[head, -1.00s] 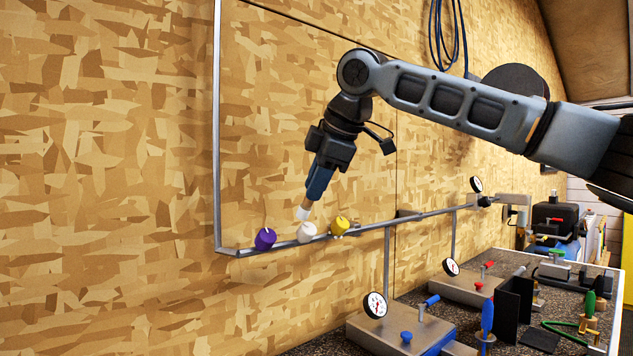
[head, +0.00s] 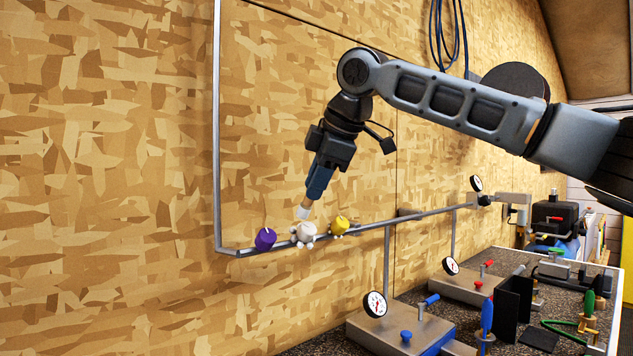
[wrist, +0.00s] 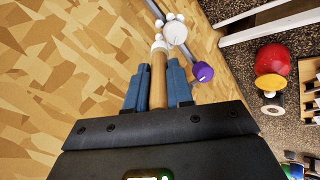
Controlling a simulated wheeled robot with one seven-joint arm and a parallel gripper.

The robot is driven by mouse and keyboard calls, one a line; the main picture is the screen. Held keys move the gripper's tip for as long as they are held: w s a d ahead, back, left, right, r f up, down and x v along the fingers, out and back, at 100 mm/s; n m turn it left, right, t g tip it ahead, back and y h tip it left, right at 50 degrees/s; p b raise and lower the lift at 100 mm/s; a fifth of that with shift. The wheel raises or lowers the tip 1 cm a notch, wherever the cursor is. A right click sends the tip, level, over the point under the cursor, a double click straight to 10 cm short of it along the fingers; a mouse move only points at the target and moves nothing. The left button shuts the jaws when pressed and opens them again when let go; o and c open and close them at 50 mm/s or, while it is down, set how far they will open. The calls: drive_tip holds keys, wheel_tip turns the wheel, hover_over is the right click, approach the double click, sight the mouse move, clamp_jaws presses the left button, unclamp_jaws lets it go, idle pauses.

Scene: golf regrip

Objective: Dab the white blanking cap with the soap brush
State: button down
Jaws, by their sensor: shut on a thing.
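The white blanking cap (head: 303,234) sits on the thin grey pipe along the wall, between the purple cap (head: 265,238) and the yellow cap (head: 340,224). Small white suds blobs cling around the white cap (wrist: 176,34), also in the wrist view. My gripper (head: 319,184) is shut on the wooden handle of the soap brush (wrist: 158,78), with blue fingers on both sides. The brush's pale tip (head: 303,212) points down just above the white cap; I cannot tell whether they touch. The yellow cap also has white blobs at its base; the purple cap looks bare.
The grey pipe (head: 425,212) runs along the panelled wall. At lower right a dark speckled bench carries gauges (head: 375,304), metal blocks, a black upright holder (head: 513,298) and coloured-handled tools. The wall area left of the caps is clear.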

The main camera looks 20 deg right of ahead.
drive_tip(key=shift+r+p, duration=3.1)
drive_tip(key=shift+r, duration=0.2)
